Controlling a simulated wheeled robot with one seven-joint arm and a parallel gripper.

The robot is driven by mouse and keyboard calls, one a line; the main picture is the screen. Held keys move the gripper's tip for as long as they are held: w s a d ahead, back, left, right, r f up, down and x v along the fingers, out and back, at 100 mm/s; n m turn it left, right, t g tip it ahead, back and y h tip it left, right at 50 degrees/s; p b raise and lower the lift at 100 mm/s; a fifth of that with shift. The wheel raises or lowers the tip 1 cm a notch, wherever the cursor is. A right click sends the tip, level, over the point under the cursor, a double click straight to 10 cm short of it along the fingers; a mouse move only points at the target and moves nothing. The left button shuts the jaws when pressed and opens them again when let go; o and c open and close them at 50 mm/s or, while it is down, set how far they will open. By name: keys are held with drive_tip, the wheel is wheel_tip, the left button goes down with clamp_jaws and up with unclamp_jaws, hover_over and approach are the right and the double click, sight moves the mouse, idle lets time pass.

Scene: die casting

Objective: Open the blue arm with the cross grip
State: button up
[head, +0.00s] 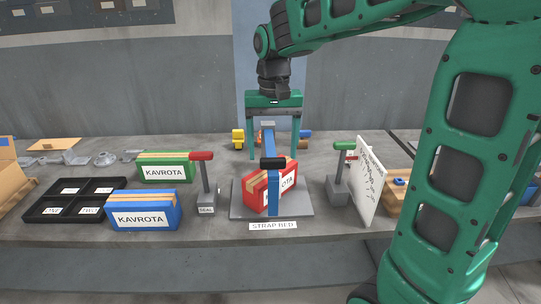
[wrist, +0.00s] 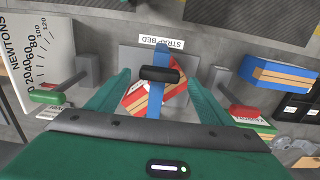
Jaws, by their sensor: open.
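The blue arm (head: 269,143) lies over a red KAVROTA box (head: 287,181) on the strap bed and comes down its front face. Its black cross grip (head: 273,163) sits crosswise over the box's near top edge; it also shows in the wrist view (wrist: 160,75). My gripper (head: 274,152) points down above the box, open and empty. In the wrist view its green fingers (wrist: 158,80) stand on either side of the blue arm and grip, with a visible gap on both sides. Whether the fingertips are level with the grip I cannot tell.
The strap bed plate (head: 241,206) is grey. A red-handled lever (head: 202,157) stands left of it and a green-handled lever (head: 342,147) right, beside a white scale board (head: 369,180). Blue (head: 142,219) and green (head: 164,177) boxes and a black tray (head: 48,212) are further left.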

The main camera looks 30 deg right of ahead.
sight(270, 165)
drive_tip(key=shift+f, duration=1.1)
